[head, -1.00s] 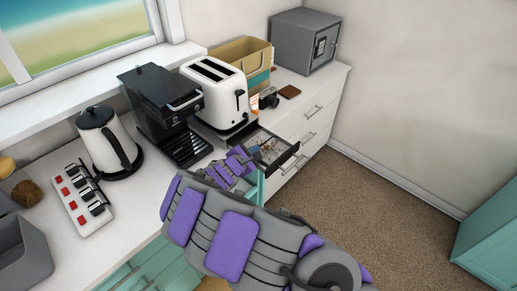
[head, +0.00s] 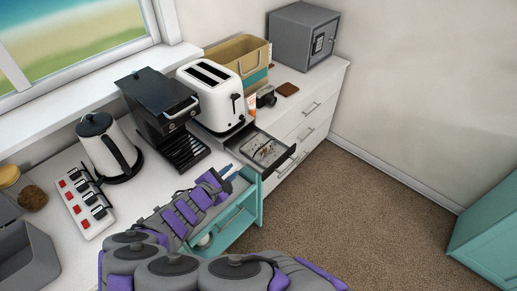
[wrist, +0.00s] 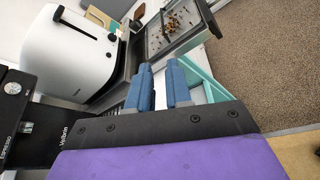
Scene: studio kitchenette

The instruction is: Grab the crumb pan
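The crumb pan (head: 281,161) is a dark, shallow tray with brown crumbs in it. It sticks out from the base of the white toaster (head: 214,98) at the counter's edge. In the wrist view the pan (wrist: 156,43) is at the top middle, beyond my fingertips, and the toaster (wrist: 72,52) is to its left. My gripper (wrist: 160,67) has two blue fingers with a clear gap and nothing between them. In the head view my gripper (head: 228,172) is in front of the pan, a little to its left, apart from it.
A black espresso machine (head: 160,105) and a kettle (head: 104,145) stand left of the toaster. A camera (head: 266,97) and a tan bin (head: 236,58) are behind it. A teal cabinet part (head: 238,218) stands open under my arm.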

